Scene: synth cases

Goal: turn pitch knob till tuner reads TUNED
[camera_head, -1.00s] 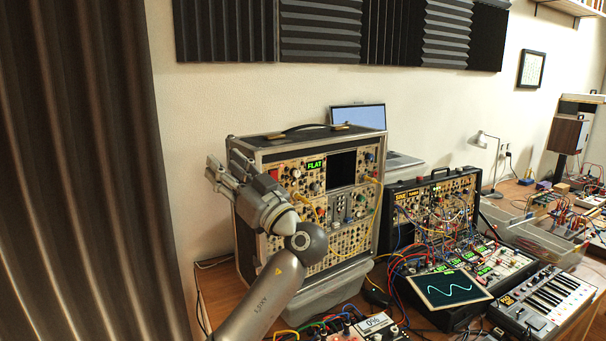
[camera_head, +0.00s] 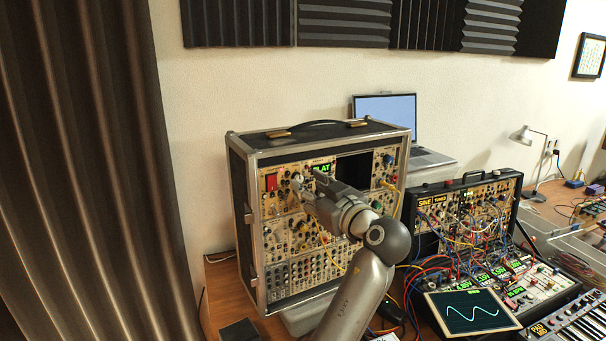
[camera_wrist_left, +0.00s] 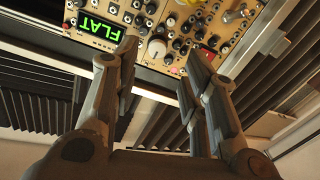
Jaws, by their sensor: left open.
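The tall synth case (camera_head: 240,190) stands on the desk with its panel of knobs and jacks facing out. Its green tuner display (camera_head: 321,169) is partly covered by my gripper; it reads FLAT, upside down, in the left wrist view (camera_wrist_left: 93,28). A large pale knob (camera_wrist_left: 157,47) sits beside the display; I cannot tell for certain that it is the pitch knob. My left gripper (camera_head: 308,183) is open at the upper panel. In the left wrist view its fingertips (camera_wrist_left: 161,57) are on either side of the pale knob, with no clear contact. My right gripper is out of view.
Small knobs and jacks crowd the panel around the pale knob. A second synth case (camera_head: 468,220) with many patch cables stands to the right, with an oscilloscope screen (camera_head: 471,311) in front. A laptop (camera_head: 386,112) is behind. A dark curtain (camera_head: 90,170) hangs at left.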

